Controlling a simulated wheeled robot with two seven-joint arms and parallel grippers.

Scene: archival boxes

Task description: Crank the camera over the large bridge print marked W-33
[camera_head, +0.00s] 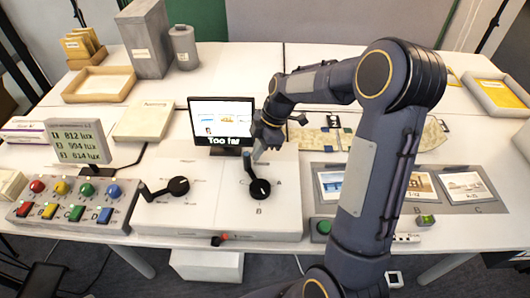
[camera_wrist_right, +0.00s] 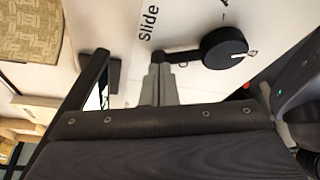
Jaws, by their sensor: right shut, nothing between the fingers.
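My right gripper (camera_head: 259,152) is shut with nothing in it. Its fingertips are at the handle end of the right black crank (camera_head: 260,189); whether they touch it I cannot tell. In the right wrist view the closed grey fingers (camera_wrist_right: 160,82) are close to the arm of that crank (camera_wrist_right: 225,48), near the word "Slide". A second black crank (camera_head: 178,186) sits to its left on the same white panel (camera_head: 215,215). The monitor (camera_head: 221,122) behind shows a partial picture and the words "Too far". I cannot make out a W-33 mark. My left gripper is not in view.
A grey panel (camera_head: 400,207) with several prints, letters B and C readable, lies at right. A box of coloured buttons (camera_head: 75,207) and a lux readout (camera_head: 77,142) stand at left.

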